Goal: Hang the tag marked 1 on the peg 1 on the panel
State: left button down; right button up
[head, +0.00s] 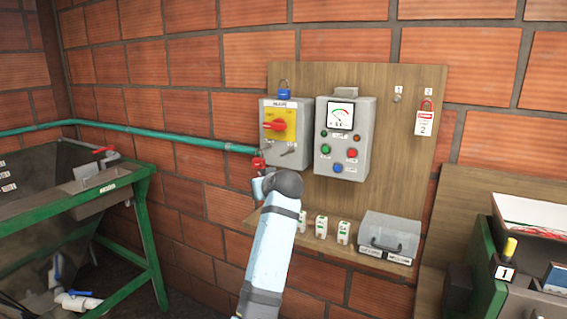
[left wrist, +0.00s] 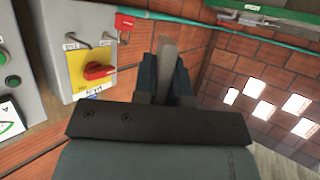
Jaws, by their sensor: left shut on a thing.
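My left gripper (head: 262,180) is below the lower left corner of the yellow-faced switch box (head: 271,151). In the left wrist view its two dark fingers (left wrist: 166,82) are shut on a flat pale grey piece (left wrist: 167,58), seen nearly edge-on. No number shows on it, so I cannot tell if it is the tag marked 1. Peg 1 (head: 398,98) is bare at the panel's (head: 385,150) upper right, under a small label 1. A red-and-white tag marked 2 (head: 425,120) hangs beside it. My right gripper is not in view.
A small red item (head: 258,162) is by the switch box's lower left; a blue padlock (head: 284,93) is on top. A grey meter box (head: 342,138) stands between my gripper and peg 1. A shelf below holds several white blocks and a grey case (head: 390,234).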

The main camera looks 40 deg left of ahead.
pick_arm(q)
jog(key=shift+w+a+f+n+g+y+b, duration=0.3)
jog(key=shift+a+n+g+b, duration=0.2)
jog(key=shift+a+n+g, duration=0.3)
jog(key=shift+w+a+f+n+g+y+b, duration=0.15)
jog(key=shift+w+a+f+n+g+b, duration=0.25)
jog(key=shift+a+n+g, duration=0.45)
jog(key=shift+w+a+f+n+g+y+b, duration=0.25)
jog(key=shift+a+f+n+g+b, duration=0.25)
jog(key=shift+a+g, duration=0.4)
jog(key=shift+a+r, duration=0.1)
